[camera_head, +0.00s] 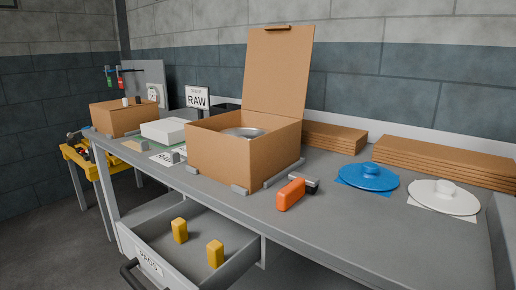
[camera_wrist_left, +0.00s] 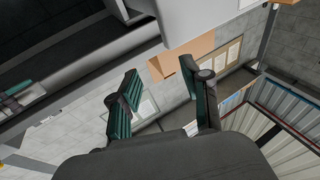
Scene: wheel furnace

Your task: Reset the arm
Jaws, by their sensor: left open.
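My left gripper (camera_wrist_left: 163,108) shows in the left wrist view. Its two green-padded fingers are spread apart with nothing between them. It points toward the room, with wall, floor and panels behind it. Neither of my grippers shows in the head view, and my right gripper is in no view. The head view shows the workbench (camera_head: 330,215) with an open cardboard box (camera_head: 225,158), its lid raised and a silvery round part (camera_head: 243,133) inside.
An orange-handled tool (camera_head: 291,194), a blue lid (camera_head: 369,177) and a white lid (camera_head: 444,197) lie on the bench. Flat cardboard (camera_head: 440,162) is stacked behind. An open drawer (camera_head: 246,262) holds two yellow blocks (camera_head: 180,230) and juts out below the bench front.

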